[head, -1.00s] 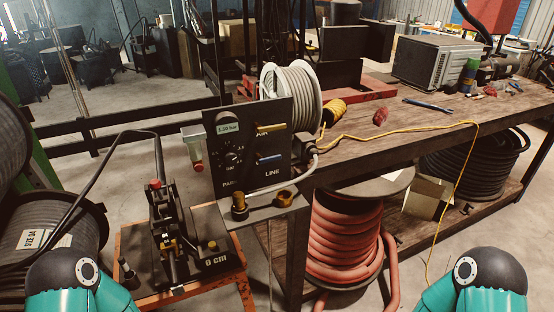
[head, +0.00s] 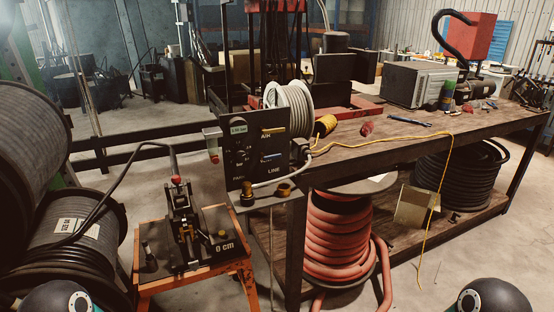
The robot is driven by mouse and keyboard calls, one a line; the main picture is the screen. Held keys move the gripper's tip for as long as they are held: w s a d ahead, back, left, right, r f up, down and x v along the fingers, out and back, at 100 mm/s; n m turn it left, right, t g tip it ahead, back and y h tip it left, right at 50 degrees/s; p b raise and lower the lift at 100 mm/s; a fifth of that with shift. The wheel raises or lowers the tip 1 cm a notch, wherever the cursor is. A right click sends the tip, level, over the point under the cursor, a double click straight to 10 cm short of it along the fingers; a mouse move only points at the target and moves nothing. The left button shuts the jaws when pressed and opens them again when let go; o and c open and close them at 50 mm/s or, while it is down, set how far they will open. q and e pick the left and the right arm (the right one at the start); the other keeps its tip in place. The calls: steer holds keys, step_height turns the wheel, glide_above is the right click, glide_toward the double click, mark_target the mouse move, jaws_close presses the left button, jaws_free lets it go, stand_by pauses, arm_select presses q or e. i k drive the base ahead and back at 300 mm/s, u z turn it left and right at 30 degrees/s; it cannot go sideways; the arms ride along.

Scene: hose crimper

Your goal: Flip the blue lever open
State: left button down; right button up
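The blue lever (head: 272,156) is a small handle on the dark control panel (head: 243,178), just above the word LINE. It lies roughly level, pointing right. A similar yellow lever (head: 272,131) sits above it. The panel also carries a pressure display (head: 238,129) that seems to read 1.50 bar. Neither gripper is in view; only rounded dark joints of my two arms show at the bottom left and bottom right edges. Nothing of mine touches the panel.
A crimper (head: 184,222) stands on an orange-framed stand (head: 150,283) at front left. Large cable reels (head: 40,150) fill the left side. A wooden workbench (head: 400,148) runs right from the panel, with a red hose reel (head: 338,235) below. Floor at front right is clear.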

mark_target(264, 157)
steer(key=z, duration=0.35)
steer(key=i, duration=1.05)
steer(key=z, duration=0.55)
